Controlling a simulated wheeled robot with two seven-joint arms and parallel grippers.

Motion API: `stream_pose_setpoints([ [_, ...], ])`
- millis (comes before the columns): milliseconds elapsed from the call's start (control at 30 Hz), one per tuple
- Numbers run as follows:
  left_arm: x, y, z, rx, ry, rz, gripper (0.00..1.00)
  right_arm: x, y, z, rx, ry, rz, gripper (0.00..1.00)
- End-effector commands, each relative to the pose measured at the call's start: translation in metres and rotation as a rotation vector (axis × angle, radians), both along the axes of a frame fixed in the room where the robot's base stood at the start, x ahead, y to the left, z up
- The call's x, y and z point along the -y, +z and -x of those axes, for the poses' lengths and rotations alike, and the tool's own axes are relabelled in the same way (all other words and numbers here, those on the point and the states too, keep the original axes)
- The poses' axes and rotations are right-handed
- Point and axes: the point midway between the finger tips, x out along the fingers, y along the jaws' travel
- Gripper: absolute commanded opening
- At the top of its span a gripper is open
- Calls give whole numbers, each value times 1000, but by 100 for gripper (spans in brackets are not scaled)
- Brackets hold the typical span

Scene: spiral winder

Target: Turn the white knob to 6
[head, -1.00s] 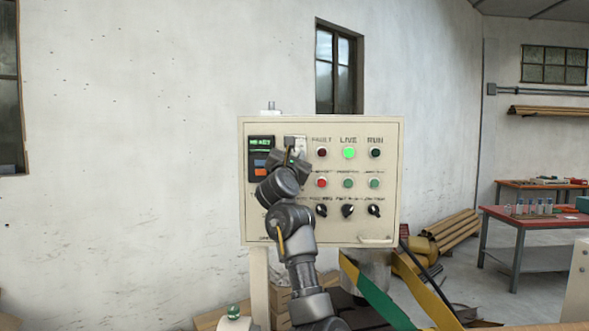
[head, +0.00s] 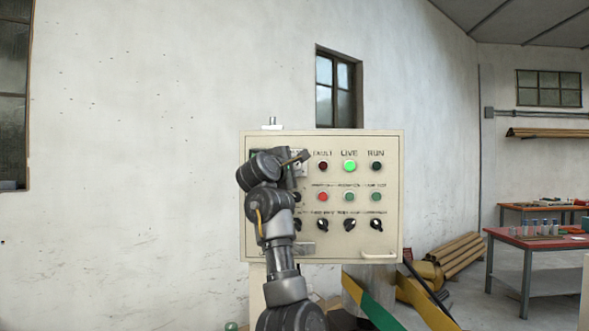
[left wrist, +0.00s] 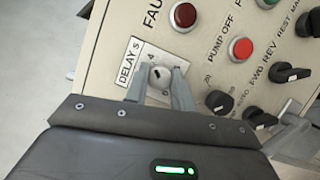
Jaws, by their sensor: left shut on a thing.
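The white knob (left wrist: 159,77) sits on a pale dial plate beside the "DELAY s" label (left wrist: 130,64) in the left wrist view. A numeral 4 shows just above it. A small dark mark is on the knob's face; I cannot read exactly which number it faces. My left gripper (left wrist: 162,83) has one finger on each side of the knob and is shut on it. In the head view my left wrist and gripper (head: 296,168) cover the knob and most of the dial plate. My right gripper is in neither view.
The cream control panel (head: 334,215) carries a lit green LIVE lamp (head: 350,166), a dark red FAULT lamp (head: 323,166), coloured push buttons and black selector knobs (head: 350,225) close to my arm. A red-topped table (head: 535,240) stands far right.

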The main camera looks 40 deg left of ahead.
Motion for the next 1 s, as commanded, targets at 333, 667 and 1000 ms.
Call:
stream_pose_setpoints([
  [333, -1, 2, 0, -203, 2, -263, 2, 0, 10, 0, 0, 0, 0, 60],
  [667, -1, 3, 0, -394, 0, -511, 2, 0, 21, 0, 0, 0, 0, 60],
  [1000, 0, 4, -1, -590, 0, -769, 2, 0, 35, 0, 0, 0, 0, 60],
])
